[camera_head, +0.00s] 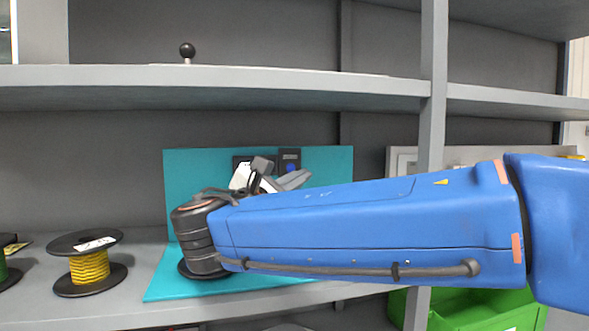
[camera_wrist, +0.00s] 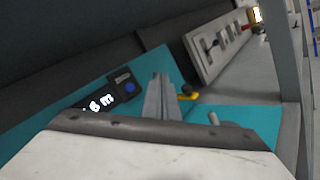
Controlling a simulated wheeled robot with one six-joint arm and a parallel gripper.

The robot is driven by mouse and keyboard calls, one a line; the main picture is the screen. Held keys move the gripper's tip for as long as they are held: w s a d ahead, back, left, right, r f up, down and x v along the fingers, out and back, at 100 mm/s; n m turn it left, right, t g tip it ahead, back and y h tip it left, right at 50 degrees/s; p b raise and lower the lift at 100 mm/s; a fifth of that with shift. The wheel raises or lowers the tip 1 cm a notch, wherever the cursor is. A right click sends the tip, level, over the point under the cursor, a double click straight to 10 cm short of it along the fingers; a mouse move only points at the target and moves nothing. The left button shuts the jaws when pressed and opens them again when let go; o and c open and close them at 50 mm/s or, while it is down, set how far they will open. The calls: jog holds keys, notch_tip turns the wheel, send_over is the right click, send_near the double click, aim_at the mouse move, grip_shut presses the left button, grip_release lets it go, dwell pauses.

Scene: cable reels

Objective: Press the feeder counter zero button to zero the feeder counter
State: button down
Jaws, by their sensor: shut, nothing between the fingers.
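The feeder counter shows in the wrist view as a dark display (camera_wrist: 94,105) with bright characters reading about "6 m". Beside it is a small dark box with a round blue button (camera_wrist: 129,88); in the head view the blue button (camera_head: 291,168) is on the teal panel (camera_head: 335,165). My gripper (camera_wrist: 160,78) is shut and empty, its fingertips just right of the button box in the wrist view. In the head view my gripper (camera_head: 296,179) is just below the button, partly hiding the display (camera_head: 238,159). I cannot tell the gap in depth.
A reel of yellow cable (camera_head: 90,268) stands on the shelf at left. A grey shelf (camera_head: 250,78) runs overhead, with an upright post (camera_head: 432,110) at right. A green bin (camera_head: 480,312) is lower right.

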aim_at(289, 171)
jog(key=shift+w, duration=0.1)
jog(key=w+a, duration=0.2)
jog(key=w, duration=0.6)
jog(key=shift+w+a, duration=0.2)
jog(key=shift+w, duration=0.15)
dwell(2.2)
jog(key=shift+w, duration=0.2)
jog(key=shift+w+a, duration=0.2)
jog(key=shift+w, duration=0.2)
dwell(0.8)
jog(key=shift+s, duration=0.1)
jog(key=shift+s+d, duration=0.2)
jog(key=shift+s, duration=0.5)
jog(key=shift+s, duration=0.1)
jog(key=shift+s+d, duration=0.25)
jog(key=shift+s, duration=0.5)
jog(key=shift+s+d, duration=0.2)
jog(key=shift+s, duration=0.6)
jog(key=shift+s+d, duration=0.25)
jog(key=shift+s, duration=0.5)
